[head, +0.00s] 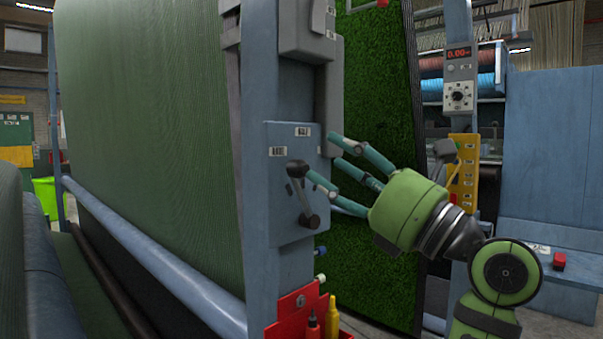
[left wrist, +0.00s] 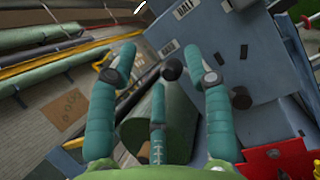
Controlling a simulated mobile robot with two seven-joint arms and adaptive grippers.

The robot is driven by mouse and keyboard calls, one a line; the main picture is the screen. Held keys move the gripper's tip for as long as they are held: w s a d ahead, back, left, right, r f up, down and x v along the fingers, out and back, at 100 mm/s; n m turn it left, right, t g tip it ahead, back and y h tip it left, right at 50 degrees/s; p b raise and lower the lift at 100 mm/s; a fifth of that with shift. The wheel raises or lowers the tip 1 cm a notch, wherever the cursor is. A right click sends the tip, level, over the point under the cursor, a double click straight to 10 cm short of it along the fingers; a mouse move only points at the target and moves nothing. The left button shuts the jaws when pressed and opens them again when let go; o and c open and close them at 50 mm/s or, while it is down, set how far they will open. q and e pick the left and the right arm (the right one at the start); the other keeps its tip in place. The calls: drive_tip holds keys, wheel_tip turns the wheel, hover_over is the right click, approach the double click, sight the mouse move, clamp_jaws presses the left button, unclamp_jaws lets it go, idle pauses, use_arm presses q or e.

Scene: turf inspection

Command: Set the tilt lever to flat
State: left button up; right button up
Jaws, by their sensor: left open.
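The tilt lever (head: 304,192) is a dark crank arm on a blue-grey plate (head: 283,140) fixed to the machine post. Its round black knob is up and its hub is below, so the arm leans slightly left of upright. My left gripper (head: 326,164) has its green-blue fingers spread and points at the knob from the right. The lowest fingertip appears close to the knob; contact cannot be told. In the left wrist view the knob (left wrist: 172,68) shows between the spread fingers of the gripper (left wrist: 160,82), with the hub (left wrist: 241,98) to the right. My right gripper is not in view.
A red holder (head: 292,308) with screwdrivers hangs below the plate. A green turf sheet (head: 375,240) hangs behind my gripper. A second dark lever (head: 445,150) stands by a yellow panel (head: 464,172). A large turf sheet (head: 150,120) fills the left.

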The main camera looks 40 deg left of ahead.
sight(307, 169)
use_arm(q)
drive_tip(key=a+h, duration=0.1)
drive_tip(key=a, duration=0.1)
drive_tip(key=a+t+h+p, duration=0.1)
drive_tip(key=a+h, duration=0.1)
drive_tip(key=s+a+n+h, duration=0.1)
drive_tip(key=h, duration=0.1)
drive_tip(key=shift+a+f+t+p, duration=0.25)
drive_tip(key=shift+a+t+p, duration=0.05)
drive_tip(key=shift+a+p, duration=0.1)
clamp_jaws()
